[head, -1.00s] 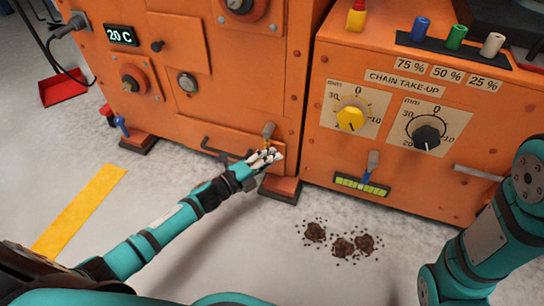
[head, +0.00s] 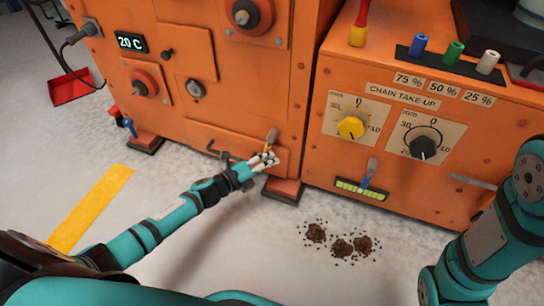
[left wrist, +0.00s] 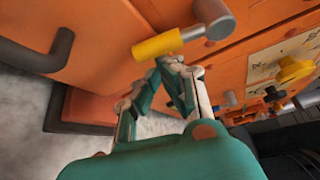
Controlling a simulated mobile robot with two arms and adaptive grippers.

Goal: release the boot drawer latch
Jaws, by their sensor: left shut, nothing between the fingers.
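The boot drawer (head: 235,143) is the low orange front panel with a dark bar handle (head: 213,150). At its right end is the latch (head: 271,136), a grey pin with a yellow lever. In the left wrist view the yellow lever (left wrist: 157,43) points left from the grey pin (left wrist: 213,15). My left gripper (head: 274,158) is shut and empty, just below the latch in the head view. In the left wrist view its fingertips (left wrist: 170,62) are right by the lever's underside; I cannot tell if they touch. My right gripper is out of view.
Orange machine feet (head: 284,188) stand below the drawer. Dark dirt clumps (head: 341,247) lie on the otherwise open floor.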

